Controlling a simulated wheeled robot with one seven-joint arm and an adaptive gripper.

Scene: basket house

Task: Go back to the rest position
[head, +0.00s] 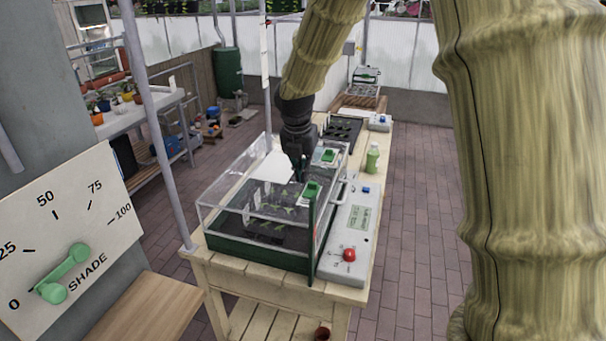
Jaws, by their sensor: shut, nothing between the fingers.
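My gripper (299,168) is the dark end of my bamboo-patterned arm, pointing down over the workbench in the head view. It is shut and appears to hold nothing. Its tips are beside the far end of a clear-walled propagator box (232,196) with a dark green base and small seedlings inside. I cannot tell whether the tips touch the box, because its clear walls and green parts overlap them in the picture.
The wooden bench (285,289) also holds a control panel with a red knob (349,254), a green bottle (372,158) and a black tray (342,130). A SHADE dial panel (78,225) is at the left. Brick floor (424,240) lies open right of the bench.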

